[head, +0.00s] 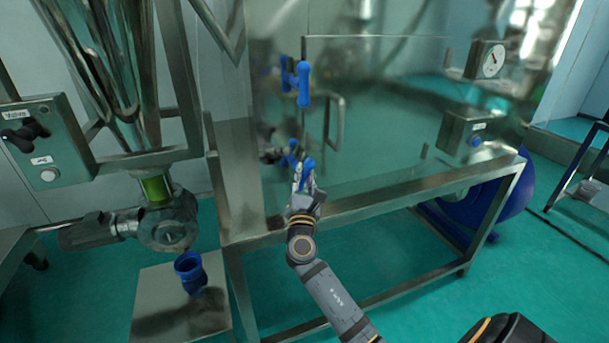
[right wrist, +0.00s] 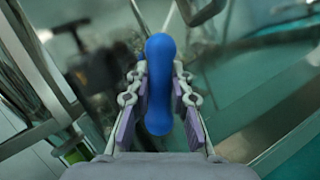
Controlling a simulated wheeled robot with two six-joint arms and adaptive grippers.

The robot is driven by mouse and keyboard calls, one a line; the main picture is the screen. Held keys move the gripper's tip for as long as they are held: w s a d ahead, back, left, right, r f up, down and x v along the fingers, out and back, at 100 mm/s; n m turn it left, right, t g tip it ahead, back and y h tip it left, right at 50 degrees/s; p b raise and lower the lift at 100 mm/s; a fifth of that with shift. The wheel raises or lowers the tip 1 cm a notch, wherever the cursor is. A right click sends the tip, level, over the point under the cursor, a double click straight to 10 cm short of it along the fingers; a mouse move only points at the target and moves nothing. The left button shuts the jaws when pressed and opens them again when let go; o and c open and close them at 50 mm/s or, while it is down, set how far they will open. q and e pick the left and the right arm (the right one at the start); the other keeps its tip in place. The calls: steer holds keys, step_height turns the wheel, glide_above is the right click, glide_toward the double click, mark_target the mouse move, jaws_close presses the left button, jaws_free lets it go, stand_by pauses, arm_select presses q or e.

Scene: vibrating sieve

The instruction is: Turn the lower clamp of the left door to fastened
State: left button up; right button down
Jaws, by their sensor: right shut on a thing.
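The left door (head: 375,110) is a shiny metal panel with a bar handle (head: 338,122). Its upper clamp (head: 303,83) has a blue grip that stands upright at the door's left edge. The lower clamp (head: 308,164) has a blue grip just below, partly hidden by my right gripper (head: 303,182). In the right wrist view, the blue grip (right wrist: 159,85) stands upright between the two fingers of my right gripper (right wrist: 159,100), which is shut on it. My left gripper is not in view.
A valve box (head: 45,140) and a steel hopper stand at the left. A blue elbow pipe (head: 188,270) sits below them. A gauge (head: 487,60) and a control box (head: 465,130) are at the right. The metal frame rail (head: 400,188) runs below the door.

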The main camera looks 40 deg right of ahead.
steer(key=m+g+p, duration=0.1)
steer(key=m, duration=0.1)
steer(key=m+g+p, duration=0.1)
steer(key=m, duration=0.1)
steer(key=shift+r+m+g, duration=0.15)
steer(key=shift+m+g, duration=0.15)
steer(key=m+g+p, duration=0.1)
steer(key=m+p, duration=0.1)
steer(key=shift+d+m, duration=0.1)
steer(key=shift+m, duration=0.3)
steer(key=m+p, duration=0.1)
steer(key=m+g+y+p, duration=0.1)
steer(key=m+p, duration=0.1)
steer(key=shift+g+y, duration=0.3)
steer(key=shift+f+m+g+y+p, duration=0.3)
steer(key=shift+m+y+p, duration=0.1)
steer(key=shift+m+p, duration=0.5)
steer(key=c, duration=1.2)
jaws_free()
